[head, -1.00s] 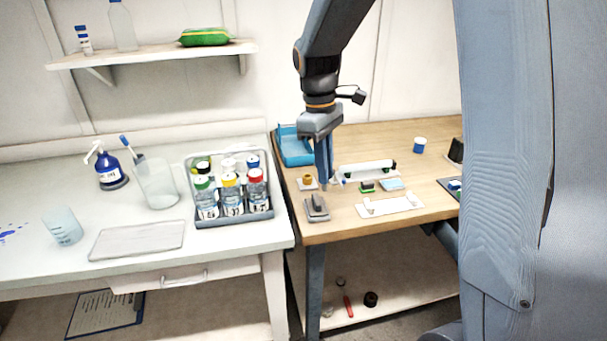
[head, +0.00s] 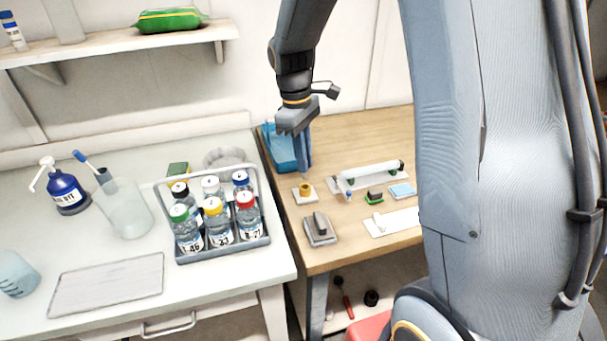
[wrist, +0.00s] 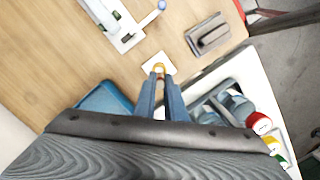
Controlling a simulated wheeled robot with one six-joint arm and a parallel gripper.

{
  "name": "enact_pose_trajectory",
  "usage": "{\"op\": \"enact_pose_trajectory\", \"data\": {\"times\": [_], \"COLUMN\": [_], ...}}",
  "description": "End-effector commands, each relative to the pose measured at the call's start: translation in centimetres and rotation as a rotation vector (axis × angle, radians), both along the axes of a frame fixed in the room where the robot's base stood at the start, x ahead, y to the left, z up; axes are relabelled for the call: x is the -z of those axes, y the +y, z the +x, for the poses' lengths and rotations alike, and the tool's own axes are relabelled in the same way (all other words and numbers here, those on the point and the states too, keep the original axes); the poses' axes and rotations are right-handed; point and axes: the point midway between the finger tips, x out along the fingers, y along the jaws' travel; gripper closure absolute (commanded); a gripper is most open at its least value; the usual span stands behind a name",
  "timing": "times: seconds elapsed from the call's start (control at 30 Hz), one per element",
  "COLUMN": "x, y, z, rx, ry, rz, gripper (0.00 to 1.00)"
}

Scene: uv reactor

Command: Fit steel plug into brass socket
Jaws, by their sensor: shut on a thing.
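The brass socket (head: 306,190) stands on a small white plate (head: 297,197) near the left edge of the wooden table. In the wrist view the socket (wrist: 159,68) shows just beyond my fingertips, on its white plate (wrist: 153,62). My gripper (head: 305,174) points down, with its blue fingers right over the socket. In the wrist view my gripper (wrist: 160,78) is nearly closed, the fingertips lined up with the socket. The steel plug is held between the fingertips but is almost wholly hidden. I cannot tell whether it touches the socket.
A grey block with a dark grip (head: 320,229) lies in front of the socket. A white tube on a stand (head: 368,175) is to the right, and a blue tray (head: 279,150) behind. A bottle rack (head: 262,240) stands on the white bench at left.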

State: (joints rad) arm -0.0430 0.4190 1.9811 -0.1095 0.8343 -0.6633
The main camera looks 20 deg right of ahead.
Motion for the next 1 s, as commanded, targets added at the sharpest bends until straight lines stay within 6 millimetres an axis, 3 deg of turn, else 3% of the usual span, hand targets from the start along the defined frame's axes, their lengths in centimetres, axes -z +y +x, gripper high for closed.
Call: {"op": "enact_pose_trajectory", "data": {"times": [0.43, 0.87, 0.9, 1.0], "x": [4.9, 5.5, 5.6, 5.5], "y": [0.0, 0.0, 0.0, 0.1], "z": [-0.1, 0.0, 0.0, 0.0], "rx": [-0.002, -0.001, -0.001, -0.001], "ry": [0.002, 0.0, -0.001, -0.001], "rz": [-0.001, 0.0, -0.001, -0.001], "gripper": [1.0, 1.0, 0.88, 0.72]}}
